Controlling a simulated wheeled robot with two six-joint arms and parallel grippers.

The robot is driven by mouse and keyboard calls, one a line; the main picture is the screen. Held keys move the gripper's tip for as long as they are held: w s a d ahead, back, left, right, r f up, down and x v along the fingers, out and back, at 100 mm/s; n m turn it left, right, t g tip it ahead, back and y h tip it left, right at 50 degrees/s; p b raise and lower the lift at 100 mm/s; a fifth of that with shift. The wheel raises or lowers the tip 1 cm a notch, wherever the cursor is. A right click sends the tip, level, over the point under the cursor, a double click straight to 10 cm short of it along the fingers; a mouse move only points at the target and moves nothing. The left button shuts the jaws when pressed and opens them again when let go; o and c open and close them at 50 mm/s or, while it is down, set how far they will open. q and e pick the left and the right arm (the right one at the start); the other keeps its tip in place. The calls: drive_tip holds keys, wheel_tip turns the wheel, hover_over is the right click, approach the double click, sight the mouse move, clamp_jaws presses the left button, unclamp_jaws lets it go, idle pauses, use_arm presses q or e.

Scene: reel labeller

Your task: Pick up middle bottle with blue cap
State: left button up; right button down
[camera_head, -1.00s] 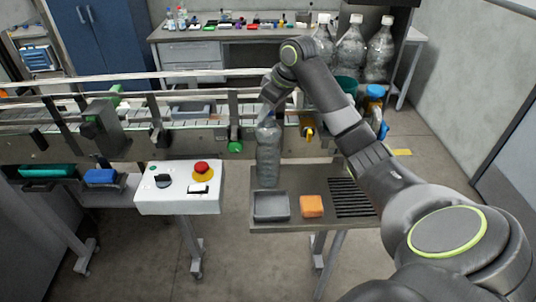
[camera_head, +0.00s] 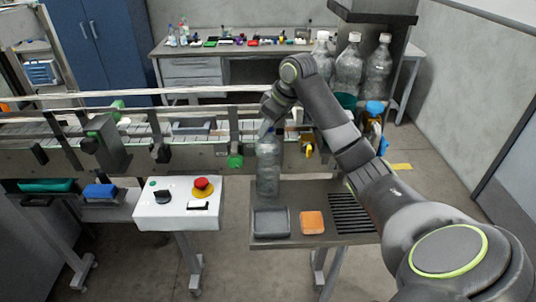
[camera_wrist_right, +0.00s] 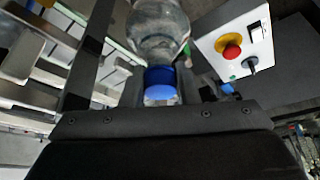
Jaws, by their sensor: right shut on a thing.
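A clear bottle (camera_head: 268,168) is upright at the left back of the small grey table (camera_head: 345,240). I cannot tell whether its base touches the tabletop. My right gripper (camera_head: 267,127) is at the bottle's top, shut on it, and hides the cap in the head view. The right wrist view shows the bottle (camera_wrist_right: 158,30) with its blue cap (camera_wrist_right: 161,82) between the dark fingers (camera_wrist_right: 148,78). My left gripper is not in view.
A grey tray (camera_head: 271,223) and an orange block (camera_head: 312,222) lie in front of the bottle. A white control box (camera_head: 178,215) with a red button stands left. The conveyor (camera_head: 195,147) runs behind. Several large white-capped bottles (camera_head: 348,68) stand at the back right.

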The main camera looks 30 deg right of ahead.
drive_tip(key=shift+r, duration=0.3)
wheel_tip(320, 180, up, 7)
drive_tip(key=b, duration=0.2)
drive_tip(key=shift+w+b, duration=0.1)
drive_tip(key=shift+b, duration=0.25)
drive_tip(key=shift+r+p, duration=0.65)
drive_tip(key=shift+p, duration=0.1)
drive_tip(key=shift+r+p, duration=0.8)
drive_tip(key=shift+r, duration=0.05)
wheel_tip(320, 180, up, 4)
drive_tip(key=p, duration=0.5)
drive_tip(key=shift+r, duration=0.2)
drive_tip(key=shift+f, duration=0.1)
